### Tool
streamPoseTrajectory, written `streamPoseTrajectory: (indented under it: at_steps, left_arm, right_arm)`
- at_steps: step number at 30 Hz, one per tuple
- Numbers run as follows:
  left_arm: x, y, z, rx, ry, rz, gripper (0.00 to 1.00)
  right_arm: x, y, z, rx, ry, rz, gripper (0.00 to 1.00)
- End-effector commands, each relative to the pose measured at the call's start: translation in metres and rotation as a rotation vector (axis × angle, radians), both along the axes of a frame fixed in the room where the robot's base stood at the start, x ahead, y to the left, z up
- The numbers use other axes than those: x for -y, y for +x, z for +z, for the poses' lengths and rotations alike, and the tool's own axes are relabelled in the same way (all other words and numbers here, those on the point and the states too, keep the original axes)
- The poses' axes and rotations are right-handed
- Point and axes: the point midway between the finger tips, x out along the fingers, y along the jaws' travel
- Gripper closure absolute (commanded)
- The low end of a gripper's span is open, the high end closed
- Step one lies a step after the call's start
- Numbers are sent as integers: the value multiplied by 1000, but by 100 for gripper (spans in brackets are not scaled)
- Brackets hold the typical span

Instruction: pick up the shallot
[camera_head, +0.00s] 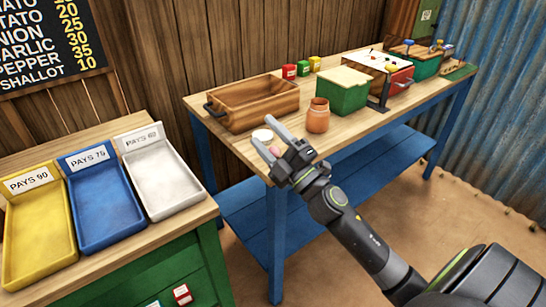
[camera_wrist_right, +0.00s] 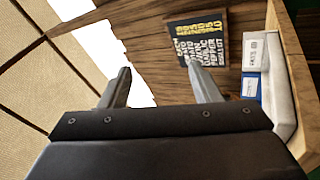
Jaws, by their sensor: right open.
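A small pinkish round item (camera_head: 275,151), possibly the shallot, shows between the fingers of my right gripper (camera_head: 262,130), near their base. The fingers cover part of it, so I cannot tell its kind or whether they touch it. A pale round item (camera_head: 262,136) shows just beyond the fingertips, at the near left end of the blue-legged table (camera_head: 237,143). My right gripper is open. In the right wrist view its two fingers (camera_wrist_right: 160,70) are apart, and no shallot shows between them. My left gripper is not in view.
A wooden crate (camera_head: 255,117) stands behind the gripper. A clay jar (camera_head: 318,117) and a green box (camera_head: 343,99) stand to its right. Yellow (camera_head: 40,240), blue (camera_head: 105,215) and white (camera_head: 165,185) trays sit on the left counter. A price board (camera_wrist_right: 197,42) shows in the right wrist view.

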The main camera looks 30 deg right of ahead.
Motion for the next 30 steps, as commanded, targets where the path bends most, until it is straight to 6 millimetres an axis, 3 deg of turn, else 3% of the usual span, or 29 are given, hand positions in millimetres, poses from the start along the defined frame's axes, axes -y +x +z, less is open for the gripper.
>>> streamPoseTrajectory:
  at_steps: [3, 6, 10, 14, 20, 25, 30]
  left_arm:
    - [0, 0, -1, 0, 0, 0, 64]
    - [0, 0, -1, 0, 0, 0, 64]
    - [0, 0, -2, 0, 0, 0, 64]
    - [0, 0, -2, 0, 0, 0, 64]
    - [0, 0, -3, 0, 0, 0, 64]
    - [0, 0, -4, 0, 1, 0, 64]
    - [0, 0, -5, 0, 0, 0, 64]
  right_arm:
    - [-31, 7, 28, 131, -250, 128, 43]
    - [-55, 10, 38, 215, -470, 233, 43]
    - [-76, 13, 38, 283, -762, 360, 43]
    - [-81, 19, 29, 300, -1057, 474, 43]
    - [-52, 33, 12, 209, -1496, 617, 43]
    - [4, 40, 11, 14, -1818, 709, 43]
    - [65, 36, 25, -240, -2030, 767, 43]
